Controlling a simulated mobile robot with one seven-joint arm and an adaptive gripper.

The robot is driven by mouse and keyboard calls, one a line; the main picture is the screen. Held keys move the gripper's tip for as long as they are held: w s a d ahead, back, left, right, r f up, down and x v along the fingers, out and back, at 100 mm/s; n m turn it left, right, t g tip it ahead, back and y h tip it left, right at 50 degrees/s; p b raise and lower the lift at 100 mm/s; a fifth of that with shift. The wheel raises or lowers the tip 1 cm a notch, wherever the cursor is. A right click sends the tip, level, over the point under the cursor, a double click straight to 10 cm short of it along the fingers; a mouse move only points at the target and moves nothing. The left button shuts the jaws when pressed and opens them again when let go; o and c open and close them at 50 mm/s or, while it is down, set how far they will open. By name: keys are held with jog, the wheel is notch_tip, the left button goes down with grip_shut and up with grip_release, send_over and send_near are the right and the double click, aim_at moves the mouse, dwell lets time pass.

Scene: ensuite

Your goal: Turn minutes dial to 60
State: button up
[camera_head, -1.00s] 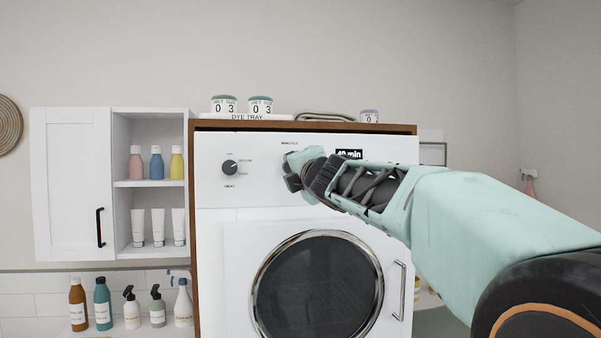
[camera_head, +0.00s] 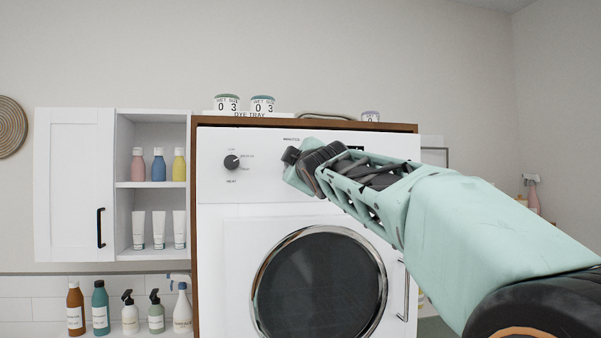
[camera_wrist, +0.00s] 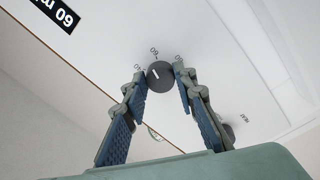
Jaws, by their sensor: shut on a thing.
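The minutes dial (camera_wrist: 160,74) is a small dark round knob with a white mark on the white panel of the machine. My gripper (camera_wrist: 158,86) has one blue-padded finger on each side of it and is shut on it. The white mark tilts up and to the left in the wrist view, near small printed numbers. In the head view my gripper (camera_head: 291,167) is at the panel, and my arm hides the dial and most of the display.
A second dark knob (camera_head: 231,162) is on the panel to the left. Below are the round door (camera_head: 320,285) and its handle (camera_head: 406,291). Jars (camera_head: 227,103) stand on top. An open shelf (camera_head: 150,185) with bottles is at the left.

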aim_at(292, 132)
jog(key=shift+f+m+b, duration=0.1)
jog(key=shift+m+b, duration=0.6)
jog(key=shift+m, duration=0.5)
jog(key=o, duration=1.2)
jog(key=shift+r, duration=0.2)
notch_tip(292, 132, up, 6)
jog(key=shift+d+r, duration=0.1)
jog(key=shift+a+r, duration=0.2)
jog(key=shift+r, duration=1.55)
